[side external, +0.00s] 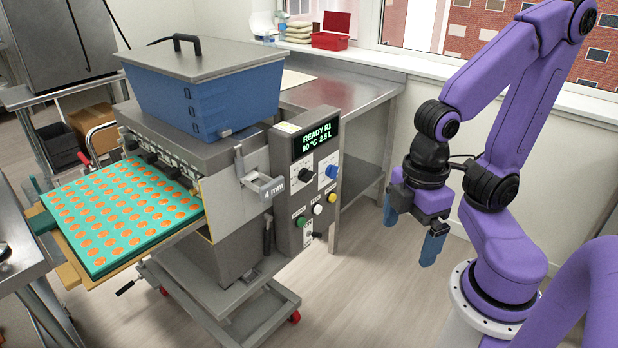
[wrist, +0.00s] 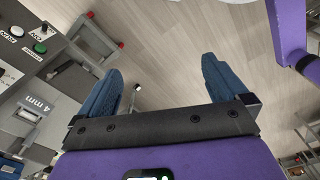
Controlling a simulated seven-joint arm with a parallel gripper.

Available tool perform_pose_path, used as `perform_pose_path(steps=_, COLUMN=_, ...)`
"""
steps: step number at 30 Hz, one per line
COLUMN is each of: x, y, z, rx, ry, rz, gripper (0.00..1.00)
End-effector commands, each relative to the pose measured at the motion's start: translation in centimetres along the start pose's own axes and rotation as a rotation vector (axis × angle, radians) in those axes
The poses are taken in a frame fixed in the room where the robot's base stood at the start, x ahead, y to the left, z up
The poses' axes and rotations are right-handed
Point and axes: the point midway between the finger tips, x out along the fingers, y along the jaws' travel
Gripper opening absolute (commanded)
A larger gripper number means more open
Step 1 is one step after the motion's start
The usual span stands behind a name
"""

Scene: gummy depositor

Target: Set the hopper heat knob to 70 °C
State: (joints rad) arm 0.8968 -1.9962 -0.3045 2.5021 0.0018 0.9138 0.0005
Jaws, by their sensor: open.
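The depositor's control panel (side external: 308,190) faces right, and its display (side external: 316,138) reads READY R1, 90 °C, 2.5 L. Below the display are a black knob (side external: 306,174) and a blue knob (side external: 331,172). Their labels are too small to read, so I cannot tell which is the heat knob. My gripper (side external: 411,236) is open and empty, to the right of the panel and well apart from it, with its fingers pointing down. In the wrist view my open gripper (wrist: 162,66) is over bare floor, and a corner of the panel (wrist: 22,58) shows at upper left.
White, yellow and green buttons sit below the knobs. A handle marked 4 mm (side external: 263,188) juts out left of the panel. The blue hopper (side external: 205,98) stands on top, and a teal tray of orange gummies (side external: 42,223) lies at left. Floor between gripper and panel is clear.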

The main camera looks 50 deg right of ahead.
Motion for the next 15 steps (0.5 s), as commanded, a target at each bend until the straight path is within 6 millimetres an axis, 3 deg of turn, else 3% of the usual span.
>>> perform_pose_path(steps=1, x=0.0, y=0.0, z=0.0, rx=0.0, ry=0.0, rz=0.0, gripper=0.94)
perform_pose_path(steps=5, x=-0.1, y=0.4, z=-0.5, rx=0.021, ry=0.004, rz=0.002, gripper=0.51)
perform_pose_path(steps=9, x=-0.4, y=2.5, z=-2.5, rx=0.111, ry=0.023, rz=0.01, gripper=0.06)
perform_pose_path(steps=10, x=-0.5, y=3.3, z=-3.1, rx=0.138, ry=0.029, rz=0.012, gripper=0.0)
perform_pose_path(steps=15, x=-0.9, y=8.5, z=-6.2, rx=0.313, ry=0.068, rz=0.035, gripper=0.0)
